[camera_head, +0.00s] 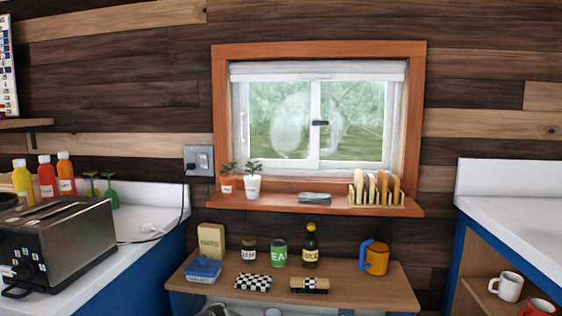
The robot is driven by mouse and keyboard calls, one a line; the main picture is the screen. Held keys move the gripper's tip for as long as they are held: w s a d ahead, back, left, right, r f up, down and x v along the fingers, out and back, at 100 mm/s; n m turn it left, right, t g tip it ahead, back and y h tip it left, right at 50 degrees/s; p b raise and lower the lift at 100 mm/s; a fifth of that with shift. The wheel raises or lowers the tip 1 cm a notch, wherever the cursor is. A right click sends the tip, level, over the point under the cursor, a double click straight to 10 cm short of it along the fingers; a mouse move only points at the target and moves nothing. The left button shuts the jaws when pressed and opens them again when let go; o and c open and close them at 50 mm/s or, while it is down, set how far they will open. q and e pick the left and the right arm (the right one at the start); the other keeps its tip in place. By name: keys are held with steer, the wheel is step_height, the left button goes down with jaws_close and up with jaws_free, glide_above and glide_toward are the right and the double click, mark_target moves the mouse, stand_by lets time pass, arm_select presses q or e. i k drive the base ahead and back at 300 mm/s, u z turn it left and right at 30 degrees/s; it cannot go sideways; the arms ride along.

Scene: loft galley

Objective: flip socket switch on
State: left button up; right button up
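The grey socket plate (199,160) is on the dark wood wall, left of the window and above the left counter's back right corner. A black plug (190,166) sits in its left half. The switch is on the right half of the plate, too small to tell its position. A dark cord hangs from the plug and runs down behind the counter edge towards the steel toaster (75,245) on the left counter. Neither of my grippers can be made out in the head view.
Sauce bottles (46,177) stand on the left counter (150,200). A window sill (320,206) holds plants and a rack. Grey shapes at the bottom edge are unclear.

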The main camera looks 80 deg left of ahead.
mark_target(205, 164)
steer(key=u, duration=3.5)
steer(key=k, duration=0.5)
steer(key=u, duration=0.45)
steer(key=i, duration=1.4)
steer(key=z, duration=1.65)
steer(key=i, duration=0.45)
steer(key=z, duration=0.35)
